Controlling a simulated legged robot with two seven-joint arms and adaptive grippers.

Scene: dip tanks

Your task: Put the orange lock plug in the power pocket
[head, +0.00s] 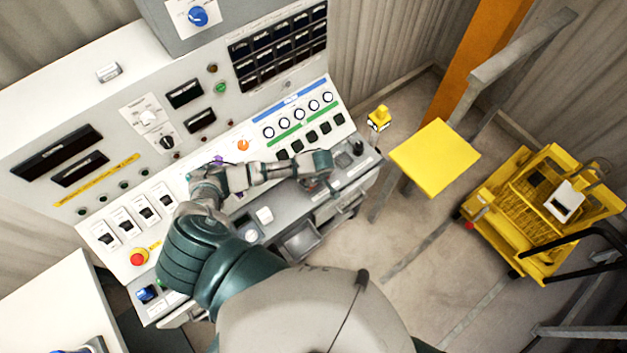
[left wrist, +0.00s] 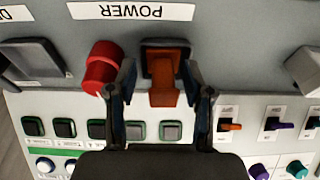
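The orange lock plug (left wrist: 165,82) sits in the dark-rimmed power pocket (left wrist: 165,42), beside the POWER label (left wrist: 130,11), in the left wrist view. My left gripper (left wrist: 159,70) has one finger on each side of the plug, with gaps visible between fingers and plug. How deep the plug sits in the pocket I cannot tell. In the head view my left gripper (head: 320,178) is over the right end of the console's sloping desk, and the arm and hand hide the plug and pocket there. My right gripper is not in view.
A red knob (left wrist: 100,68) stands close beside the left finger in the left wrist view. Grey covers flank the area, and small buttons and toggles (left wrist: 231,127) lie below. In the head view a yellow stool (head: 435,157) and yellow cart (head: 535,225) stand on the floor to the right.

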